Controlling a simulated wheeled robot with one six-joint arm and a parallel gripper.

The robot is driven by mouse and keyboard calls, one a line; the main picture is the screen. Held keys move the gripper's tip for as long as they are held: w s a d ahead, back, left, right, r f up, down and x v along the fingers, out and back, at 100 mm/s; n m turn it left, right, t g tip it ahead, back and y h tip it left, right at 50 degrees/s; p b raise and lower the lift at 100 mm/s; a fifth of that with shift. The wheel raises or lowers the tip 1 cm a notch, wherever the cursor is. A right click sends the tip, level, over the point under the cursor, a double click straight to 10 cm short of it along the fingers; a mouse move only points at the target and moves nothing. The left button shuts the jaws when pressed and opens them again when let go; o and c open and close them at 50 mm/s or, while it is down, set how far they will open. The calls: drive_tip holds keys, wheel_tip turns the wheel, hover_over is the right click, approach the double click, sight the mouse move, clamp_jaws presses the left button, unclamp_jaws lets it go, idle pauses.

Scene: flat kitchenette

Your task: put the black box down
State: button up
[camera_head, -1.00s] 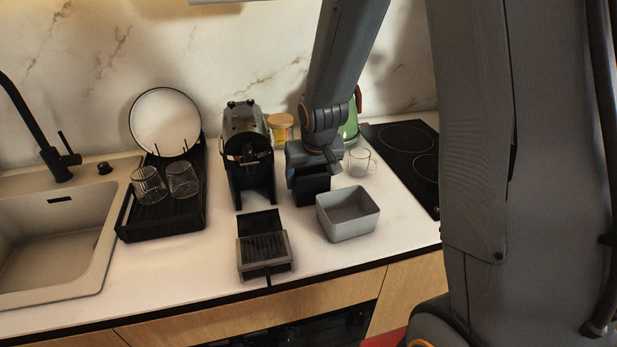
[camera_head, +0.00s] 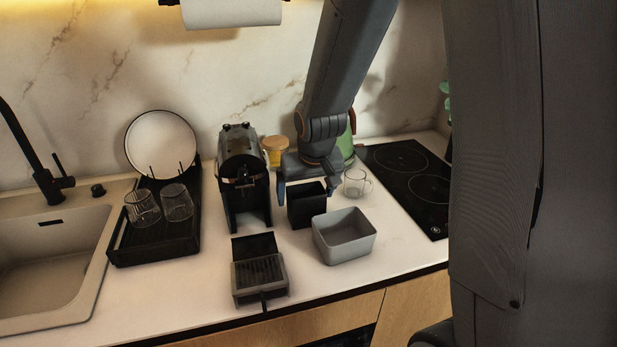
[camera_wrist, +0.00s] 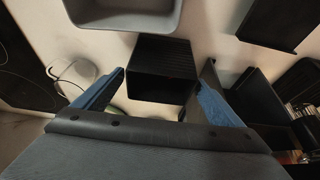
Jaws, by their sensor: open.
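The black box (camera_head: 306,205) is a small open-topped container standing upright on the white counter, between the coffee machine and the grey bin. My gripper (camera_head: 309,188) is just above and behind it, with its fingers spread wide. In the wrist view the black box (camera_wrist: 163,70) lies between my open gripper (camera_wrist: 152,92), with a gap to the finger on each side.
A grey bin (camera_head: 344,237) stands in front right of the box. A glass mug (camera_head: 356,183) and the hob (camera_head: 412,180) are to the right.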

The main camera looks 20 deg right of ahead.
drive_tip(key=b+v, duration=0.1)
drive_tip(key=v, duration=0.7)
drive_tip(key=shift+s+r+b, duration=0.2)
drive_tip(key=shift+r+b, duration=0.05)
drive_tip(key=shift+b, duration=0.05)
drive_tip(key=shift+a, duration=0.1)
